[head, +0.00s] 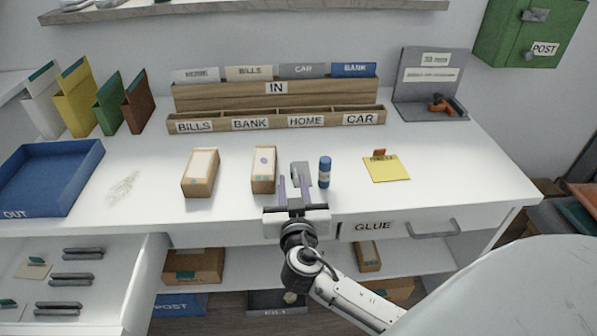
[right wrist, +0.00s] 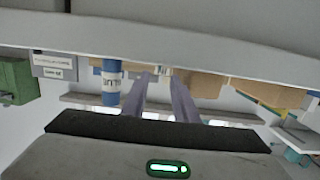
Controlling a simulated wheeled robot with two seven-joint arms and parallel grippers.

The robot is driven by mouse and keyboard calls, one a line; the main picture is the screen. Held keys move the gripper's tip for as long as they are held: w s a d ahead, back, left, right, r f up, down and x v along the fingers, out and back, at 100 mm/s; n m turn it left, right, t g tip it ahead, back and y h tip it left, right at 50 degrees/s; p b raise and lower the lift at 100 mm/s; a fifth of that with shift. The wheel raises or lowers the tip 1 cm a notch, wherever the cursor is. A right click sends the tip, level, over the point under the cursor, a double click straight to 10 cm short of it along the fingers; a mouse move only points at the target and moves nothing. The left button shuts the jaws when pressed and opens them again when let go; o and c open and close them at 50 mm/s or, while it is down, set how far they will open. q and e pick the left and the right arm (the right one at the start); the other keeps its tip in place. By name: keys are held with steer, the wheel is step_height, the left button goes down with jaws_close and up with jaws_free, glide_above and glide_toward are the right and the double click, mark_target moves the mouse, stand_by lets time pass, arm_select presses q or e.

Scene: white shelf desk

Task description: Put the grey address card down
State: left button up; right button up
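My right gripper (head: 294,182) is over the front part of the white desk, with its two purple-grey fingers apart. A small grey item (head: 300,170) shows at and beyond the fingertips. I cannot tell whether it is the grey address card, and no grip on it shows. In the right wrist view, which looks upside down, the fingers (right wrist: 158,78) are also apart, with a small pale thing beyond them. A blue glue stick (head: 325,171) stands upright just right of the gripper, and it also shows in the right wrist view (right wrist: 112,83). My left gripper is not in view.
Two boxes, one left (head: 200,174) and one nearer (head: 263,171), stand beside the gripper. A yellow card (head: 386,168) lies to the right. The wooden IN rack (head: 230,97) stands behind. A blue OUT tray (head: 88,161) is at left. The left drawer (head: 125,290) is open.

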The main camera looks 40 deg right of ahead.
mark_target(291, 168)
steer(key=x, duration=0.4)
steer(key=shift+s+p, duration=0.1)
steer(key=shift+p, duration=0.2)
steer(key=shift+w+d+f, duration=0.2)
steer(key=shift+w+d, duration=0.05)
steer(key=shift+w, duration=0.15)
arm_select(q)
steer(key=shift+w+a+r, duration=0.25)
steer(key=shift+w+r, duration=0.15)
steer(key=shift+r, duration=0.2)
arm_select(e)
jaws_close()
